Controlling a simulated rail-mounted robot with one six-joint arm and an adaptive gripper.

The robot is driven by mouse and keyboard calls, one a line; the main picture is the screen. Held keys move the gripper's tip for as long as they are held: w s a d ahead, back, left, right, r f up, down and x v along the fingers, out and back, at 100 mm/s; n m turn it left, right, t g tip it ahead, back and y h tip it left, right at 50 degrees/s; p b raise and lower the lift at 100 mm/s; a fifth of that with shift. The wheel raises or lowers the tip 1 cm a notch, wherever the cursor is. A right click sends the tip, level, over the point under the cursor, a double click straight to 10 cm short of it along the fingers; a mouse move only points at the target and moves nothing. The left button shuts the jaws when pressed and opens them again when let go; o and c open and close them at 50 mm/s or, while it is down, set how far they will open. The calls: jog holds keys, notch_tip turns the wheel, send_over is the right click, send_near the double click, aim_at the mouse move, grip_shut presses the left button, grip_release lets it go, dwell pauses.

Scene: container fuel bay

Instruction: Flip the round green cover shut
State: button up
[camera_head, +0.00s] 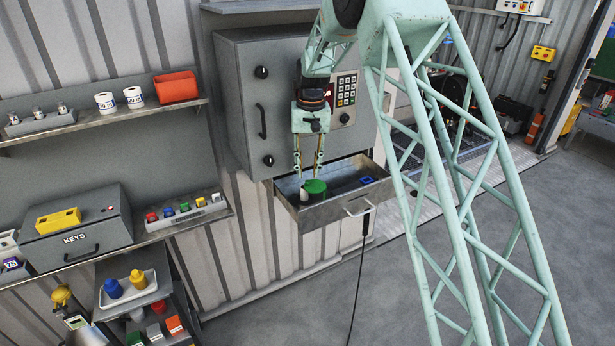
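A round green cover (315,186) shows in the open drawer (332,211) under the grey cabinet. It sits near the drawer's front left, on what looks like a short dark green body. The picture is too small to tell how far it is tilted or whether it is shut. My gripper (308,177) points down over the drawer with its two fingers apart and nothing seen between them. The fingertips are just above the cover and a little to its left. I cannot tell whether the right fingertip touches it.
A small white item (304,195) stands just left of the cover. A blue piece (366,180) lies at the drawer's right. The grey cabinet (232,100) with keypad (346,90) rises close behind my gripper.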

aim_at(310, 187)
notch_tip(310, 187, up, 8)
jog(key=shift+d, duration=0.15)
dwell(0.3)
dwell(0.4)
jog(key=s+d+r+t+b, duration=0.1)
jog(key=s+d+r+b, duration=0.3)
jog(key=s, duration=0.6)
jog(key=s+d+r+b, duration=0.2)
jog(key=s+d+r, duration=0.3)
jog(key=s, duration=0.5)
jog(key=s+d+r+t+b, duration=0.1)
jog(key=s+d+r+b, duration=0.2)
jog(key=s+r, duration=0.55)
jog(key=s+d+f+b, duration=0.2)
jog(key=s+f+b, duration=0.1)
jog(key=s, duration=0.9)
jog(key=s+d+f+t+b, duration=0.1)
jog(key=s+f, duration=0.5)
jog(key=s, duration=0.6)
jog(key=s+d+f+t+b, duration=0.1)
jog(key=s+d+f+b, duration=0.2)
jog(key=s, duration=0.9)
jog(key=shift+s+f+m+b, duration=0.3)
jog(key=shift+f+b, duration=0.55)
jog(key=shift+f, duration=0.3)
